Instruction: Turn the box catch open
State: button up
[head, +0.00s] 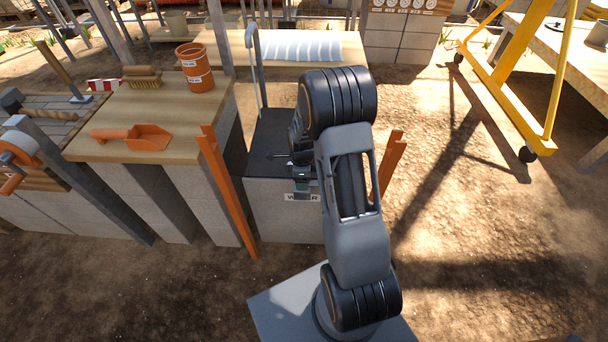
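A pale grey box (278,210) with a dark top (268,140) stands between two slanting orange posts. A partly covered label on its front shows "W" and "R". A small greenish part (301,184) sits at the top front edge above the label; it may be the catch, but it is too small to tell its position. My gripper (300,160) is at the box's front edge, close to that part. My arm hides the box's right side and most of the gripper. Whether the fingers touch or hold anything cannot be seen.
Orange posts (228,190) (392,162) flank the box. A wooden-topped bench (115,115) at left holds an orange scoop (140,136), a brush (142,77) and an orange bucket (196,68). A yellow wheeled frame (500,95) stands at right. Bare ground at right is clear.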

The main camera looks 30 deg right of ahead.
jog(key=shift+o, duration=0.4)
notch_tip(320, 180, up, 7)
jog(key=p, duration=0.5)
